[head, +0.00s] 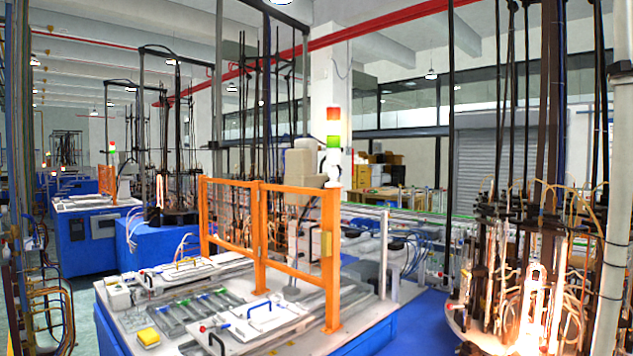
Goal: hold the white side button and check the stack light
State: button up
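The stack light (333,140) stands on a white stem at the top of the orange fence's right post. It has an orange-red segment on top, a white band, a green segment below it and a white lower part. Both coloured segments look bright; I cannot tell for sure which is lit. The white side button cannot be made out for certain. A small white box (118,295) sits at the left edge of the white-topped bench (215,343), and a yellow block (148,337) on a white base sits nearer the front. My gripper is not in view.
A glowing burner carousel (530,290) with hoses stands at the right. Another blue machine (90,238) is at the left back.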

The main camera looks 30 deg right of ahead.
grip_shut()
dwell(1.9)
